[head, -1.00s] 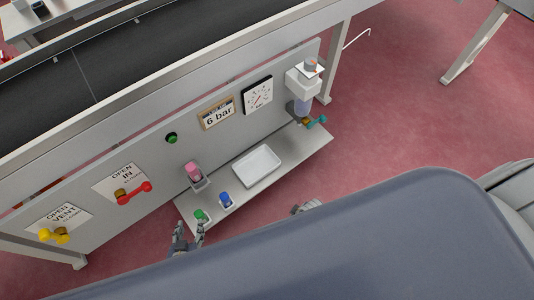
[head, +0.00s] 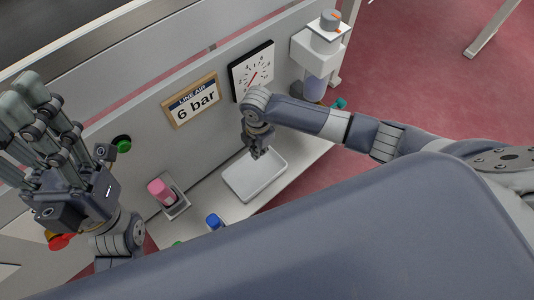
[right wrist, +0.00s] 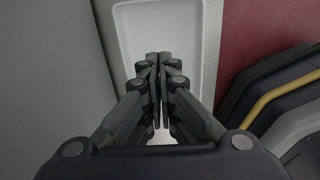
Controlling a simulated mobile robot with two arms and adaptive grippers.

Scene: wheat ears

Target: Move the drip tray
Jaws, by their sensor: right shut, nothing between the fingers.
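The drip tray (head: 256,181) is a shallow white rectangular tray. It lies on the light grey shelf (head: 306,158) below the panel. My right gripper (head: 258,153) points down over the tray's back part, shut and empty. In the right wrist view its closed fingers (right wrist: 160,95) show in front of the white tray (right wrist: 130,40) and hide part of it. I cannot tell whether the fingertips touch the tray. My left gripper (head: 38,125) is raised at the left in front of the panel, its fingers spread and empty.
A pink bottle (head: 161,192) in a holder and a blue-capped bottle (head: 214,222) stand left of the tray. A gauge (head: 251,72), a "6 bar" sign (head: 191,100) and a green button (head: 122,143) are on the panel. A filter unit (head: 319,55) hangs at the right.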

